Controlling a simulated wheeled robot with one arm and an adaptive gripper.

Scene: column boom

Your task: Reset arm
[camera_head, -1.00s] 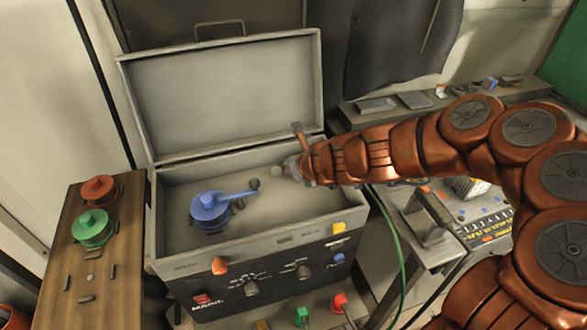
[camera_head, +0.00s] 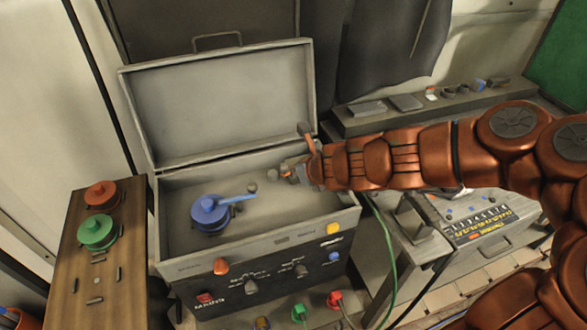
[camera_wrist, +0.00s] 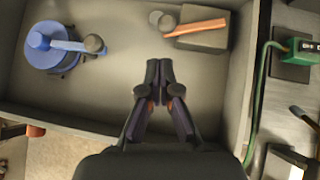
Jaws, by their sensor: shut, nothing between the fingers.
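My arm reaches in from the right in the head view, and my gripper (camera_head: 290,173) is at the right part of the open grey case (camera_head: 170,252). In the wrist view my gripper (camera_wrist: 160,66) is shut, with its fingertips together and nothing between them. It is over the case's floor. A blue round part with a handle (camera_head: 208,213) lies in the case, left of my gripper; it also shows at the upper left of the wrist view (camera_wrist: 52,57). A dark block with an orange bar (camera_wrist: 203,40) is at the upper right of the wrist view.
The case's raised lid (camera_head: 225,105) stands behind. A wooden board (camera_head: 70,262) with a red part (camera_head: 101,194) and a green part (camera_head: 97,232) is at left. A green cable (camera_head: 388,245) hangs at right. A grey shelf (camera_head: 440,108) holds small items behind my arm.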

